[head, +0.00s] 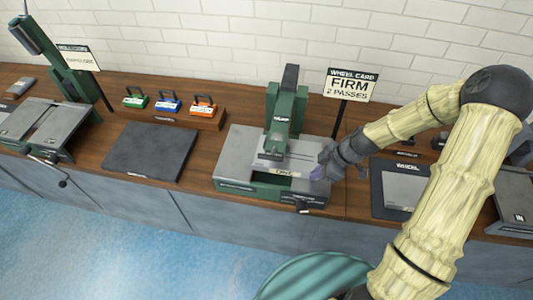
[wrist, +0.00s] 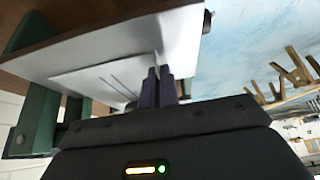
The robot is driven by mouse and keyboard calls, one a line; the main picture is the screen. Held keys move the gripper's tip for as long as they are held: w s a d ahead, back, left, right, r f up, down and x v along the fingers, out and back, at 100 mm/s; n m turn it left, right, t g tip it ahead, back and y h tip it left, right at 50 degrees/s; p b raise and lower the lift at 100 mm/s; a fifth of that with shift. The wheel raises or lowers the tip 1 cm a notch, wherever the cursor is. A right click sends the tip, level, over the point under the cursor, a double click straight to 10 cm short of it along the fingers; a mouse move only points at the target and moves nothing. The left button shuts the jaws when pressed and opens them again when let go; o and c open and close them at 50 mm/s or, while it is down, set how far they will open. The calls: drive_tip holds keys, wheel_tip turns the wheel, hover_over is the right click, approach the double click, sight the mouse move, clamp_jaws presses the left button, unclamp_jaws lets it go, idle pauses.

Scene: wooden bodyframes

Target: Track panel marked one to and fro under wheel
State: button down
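The wheel machine (head: 283,118) is a green frame standing on the middle of the bench, with its upper part over a grey bed. The panel (head: 272,162) is a flat light-grey sheet lying under the wheel, with a small pale label at its front edge whose text is too small to read surely. My gripper (head: 320,172) is at the panel's right front edge. In the wrist view, its purple fingers (wrist: 158,75) are close together with a thin pale edge of the panel (wrist: 90,75) between them. The wheel's contact is hidden.
A sign (head: 350,86) behind reads "WHEEL CARD FIRM 2 PASSES". Left are a dark mat (head: 150,150), green, blue and orange handled blocks (head: 168,104) on a wooden stand, and another green machine (head: 45,125). A dark-framed tray (head: 402,190) lies right, beneath my arm.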

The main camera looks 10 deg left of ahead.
drive_tip(key=shift+a, duration=0.1)
drive_tip(key=shift+w+a+b, duration=0.1)
drive_tip(key=shift+a+b, duration=0.5)
drive_tip(key=shift+a, duration=2.75)
drive_tip(key=c, duration=2.1)
unclamp_jaws()
drive_tip(key=o, duration=1.1)
drive_tip(key=shift+c, duration=0.2)
drive_tip(key=shift+d, duration=0.15)
drive_tip(key=shift+d+p, duration=0.35)
drive_tip(key=shift+d, duration=2.05)
drive_tip(key=shift+r, duration=0.1)
drive_tip(key=shift+r+p, duration=2.8)
drive_tip(key=shift+r, duration=0.65)
